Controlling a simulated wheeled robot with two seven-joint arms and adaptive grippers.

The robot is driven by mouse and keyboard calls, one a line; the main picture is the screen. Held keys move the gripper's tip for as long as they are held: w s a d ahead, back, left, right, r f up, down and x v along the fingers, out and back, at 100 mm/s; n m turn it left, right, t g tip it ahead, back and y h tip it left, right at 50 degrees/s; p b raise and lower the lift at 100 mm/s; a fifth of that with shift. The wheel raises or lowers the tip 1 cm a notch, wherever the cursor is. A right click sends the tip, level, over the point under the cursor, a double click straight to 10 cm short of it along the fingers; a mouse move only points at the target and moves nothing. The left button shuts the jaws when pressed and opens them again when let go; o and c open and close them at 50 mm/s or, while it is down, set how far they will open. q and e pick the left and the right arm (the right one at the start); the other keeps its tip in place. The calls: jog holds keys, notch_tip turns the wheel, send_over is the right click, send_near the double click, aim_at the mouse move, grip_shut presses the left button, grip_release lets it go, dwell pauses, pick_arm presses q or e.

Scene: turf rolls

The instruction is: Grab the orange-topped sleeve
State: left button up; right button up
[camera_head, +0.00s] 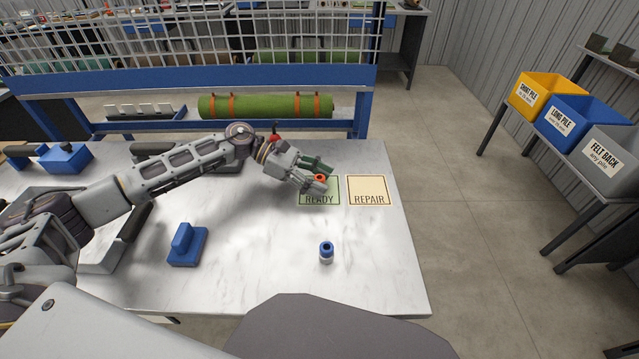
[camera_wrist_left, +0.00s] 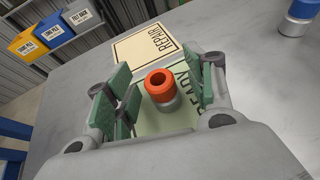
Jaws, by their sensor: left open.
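The orange-topped sleeve (camera_head: 320,178) stands upright on the green READY card (camera_head: 319,198), with a silver-grey lower body. In the left wrist view the sleeve (camera_wrist_left: 161,88) shows between the green pads of my left gripper (camera_wrist_left: 160,95), with visible space on both sides. My left gripper (camera_head: 316,172) is open over the READY card, and its fingers partly hide the sleeve in the head view. A blue-topped sleeve (camera_head: 326,252) stands apart on the table, nearer the front. My right gripper is not in view.
The REPAIR card (camera_head: 369,191) lies empty right of READY. A blue block with a handle (camera_head: 187,244) sits on the white table (camera_head: 260,270). A rolled green turf (camera_head: 265,106) lies on a rack behind. Yellow, blue and grey bins (camera_head: 612,160) stand at right.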

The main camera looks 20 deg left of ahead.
aim_at(319, 177)
pick_arm(q)
jog(key=c, duration=1.1)
jog(key=shift+c, duration=0.2)
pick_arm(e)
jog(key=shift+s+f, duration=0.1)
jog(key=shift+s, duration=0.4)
pick_arm(q)
jog(key=shift+r, duration=0.1)
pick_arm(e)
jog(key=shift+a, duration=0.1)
pick_arm(q)
jog(key=shift+r, duration=0.5)
notch_tip(319, 177, up, 3)
jog(key=shift+r, duration=0.1)
notch_tip(319, 177, up, 4)
jog(key=shift+r, duration=0.8)
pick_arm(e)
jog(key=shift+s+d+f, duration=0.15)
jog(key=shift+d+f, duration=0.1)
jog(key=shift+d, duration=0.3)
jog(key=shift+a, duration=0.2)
